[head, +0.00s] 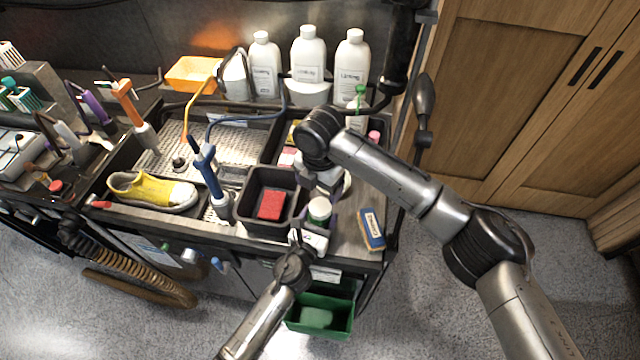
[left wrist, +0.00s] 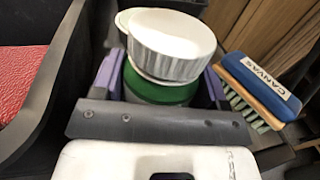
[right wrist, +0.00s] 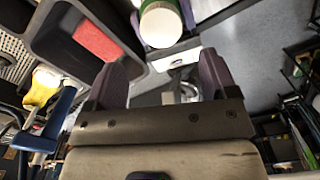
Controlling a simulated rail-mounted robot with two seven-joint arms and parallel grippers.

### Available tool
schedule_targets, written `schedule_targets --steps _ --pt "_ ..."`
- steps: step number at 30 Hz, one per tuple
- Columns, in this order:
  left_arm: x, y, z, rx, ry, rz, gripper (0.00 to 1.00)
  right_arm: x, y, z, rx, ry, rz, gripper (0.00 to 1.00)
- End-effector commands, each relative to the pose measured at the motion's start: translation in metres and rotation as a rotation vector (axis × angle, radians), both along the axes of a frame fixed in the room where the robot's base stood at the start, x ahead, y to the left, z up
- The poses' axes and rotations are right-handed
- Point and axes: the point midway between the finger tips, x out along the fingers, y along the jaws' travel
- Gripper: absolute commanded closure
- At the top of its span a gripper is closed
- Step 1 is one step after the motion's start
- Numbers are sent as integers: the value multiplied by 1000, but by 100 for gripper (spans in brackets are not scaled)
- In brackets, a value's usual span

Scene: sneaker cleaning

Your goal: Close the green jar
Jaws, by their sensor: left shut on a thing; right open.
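The green jar (head: 319,214) stands near the front right of the bench, with a white ribbed lid (left wrist: 172,42) on top. In the left wrist view the jar's green body (left wrist: 155,92) is between the purple fingers of my left gripper (left wrist: 162,82), which is shut on it. The lid looks slightly tilted; I cannot tell whether it is seated. My right gripper (right wrist: 162,82) is open and empty, with the jar's white top (right wrist: 160,25) beyond its fingertips. In the head view my right gripper is close behind the jar and partly hidden by its wrist.
A black bin (head: 246,212) with a red block (head: 271,204) is left of the jar. A blue canvas brush (head: 371,228) lies to its right. White bottles (head: 308,62) stand at the back. A yellow sneaker (head: 150,190) is at the left. A green drawer (head: 340,322) hangs below.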

Motion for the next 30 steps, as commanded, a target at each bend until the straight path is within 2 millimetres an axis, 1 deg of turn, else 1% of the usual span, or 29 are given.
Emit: schedule_targets --steps 4,13,17,20,30 --pt "0 0 -1 1 2 1 99 -1 -1 0 0 5 33 21" --pt "0 0 -1 1 2 1 99 -1 -1 0 -1 6 36 21" --pt "0 0 -1 1 2 1 99 -1 -1 -5 -1 6 35 21" --pt "0 0 -1 1 2 1 99 -1 -1 -15 -3 7 35 21" --pt "0 0 -1 0 1 0 99 -1 -1 -60 -1 7 33 21"
